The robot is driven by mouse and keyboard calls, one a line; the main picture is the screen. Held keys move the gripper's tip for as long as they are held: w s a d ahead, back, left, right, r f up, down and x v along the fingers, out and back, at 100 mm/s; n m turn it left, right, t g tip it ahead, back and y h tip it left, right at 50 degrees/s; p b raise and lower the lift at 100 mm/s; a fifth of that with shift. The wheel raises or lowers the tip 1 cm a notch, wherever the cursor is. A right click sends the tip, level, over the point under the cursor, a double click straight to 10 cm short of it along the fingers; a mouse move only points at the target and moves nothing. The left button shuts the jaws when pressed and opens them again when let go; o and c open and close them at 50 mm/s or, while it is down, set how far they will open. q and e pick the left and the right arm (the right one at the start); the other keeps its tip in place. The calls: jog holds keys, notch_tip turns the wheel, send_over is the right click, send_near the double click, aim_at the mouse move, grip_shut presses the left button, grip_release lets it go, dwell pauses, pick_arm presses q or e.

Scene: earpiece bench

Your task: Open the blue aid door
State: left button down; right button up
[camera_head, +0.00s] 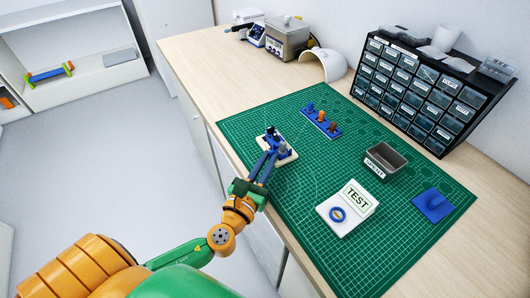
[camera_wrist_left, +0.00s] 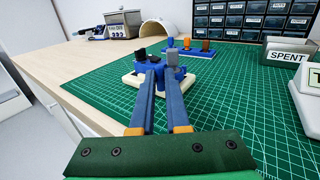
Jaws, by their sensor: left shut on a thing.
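The blue aid (camera_head: 270,138) sits on a cream base (camera_head: 287,158) on the near left part of the green mat. In the left wrist view the blue aid (camera_wrist_left: 142,68) shows black and grey parts at its top. My left gripper (camera_head: 271,152) reaches in from the front left, and its two long fingers (camera_wrist_left: 161,78) are at the aid, closed on part of it. The fingers hide much of the aid, so I cannot tell whether its door is open or exactly which part is gripped. My right gripper is not in view.
On the green mat (camera_head: 290,215) are a blue rack (camera_head: 321,124) with coloured pegs, a grey SPENT bin (camera_head: 384,160), a white TEST box (camera_head: 347,207) and a blue pad (camera_head: 433,205). A drawer cabinet (camera_head: 420,93) stands behind. The mat between aid and TEST box is clear.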

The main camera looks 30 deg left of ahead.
pick_arm(q)
jog(key=shift+s+d+n+y, duration=0.1)
jog(key=shift+d+n+y, duration=0.25)
jog(key=shift+y, duration=0.3)
jog(key=shift+s+d+n+y, duration=0.1)
jog(key=shift+d+n+y, duration=0.05)
jog(key=shift+n+y, duration=0.4)
jog(key=shift+d+g+y+p, duration=0.2)
jog(key=shift+g+y+p, duration=0.1)
jog(key=shift+y, duration=0.2)
jog(key=c, duration=0.9)
grip_release()
jog(key=shift+s+f, duration=0.1)
jog(key=shift+s, duration=0.3)
jog(key=b+v, duration=0.2)
jog(key=v, duration=0.4)
jog(key=shift+s+d, duration=0.15)
jog(key=shift+s, duration=0.15)
jog(key=shift+w, duration=0.1)
